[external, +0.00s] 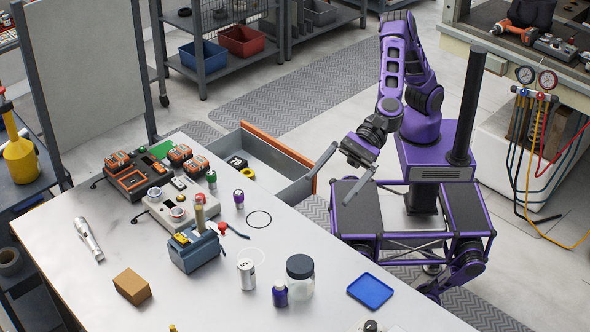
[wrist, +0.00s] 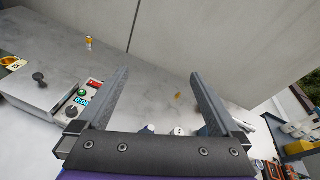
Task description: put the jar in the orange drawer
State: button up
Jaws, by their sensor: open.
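My gripper (external: 329,190) is open and empty, just right of the drawer's end and apart from the jar. In the wrist view my gripper (wrist: 158,74) shows both fingers spread with nothing between them. I cannot make out the jar or drawer for sure there.
A blue bottle (external: 280,294) and a can (external: 247,274) stand left of the jar. A blue tray (external: 370,291) lies to its right. A blue toolbox (external: 195,249), a cardboard box (external: 132,286) and a flashlight (external: 89,239) lie farther left.

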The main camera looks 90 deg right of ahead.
jog(key=s+a+r+n+g+y+p, duration=0.15)
jog(key=a+r+n+g+y, duration=0.3)
jog(key=n, duration=0.95)
jog(key=w+d+f+n+g+h+p, duration=0.1)
jog(key=w+d+f+n+h, duration=0.35)
jog(key=n, duration=0.65)
jog(key=w+d+f+n+g+h+p, duration=0.1)
jog(key=w+d+f+n+g+h, duration=0.1)
jog(key=d+f+n+h, duration=0.55)
jog(key=n, duration=0.3)
send_near(300, 263)
jog(key=x, duration=1)
jog(key=shift+a+f, duration=0.1)
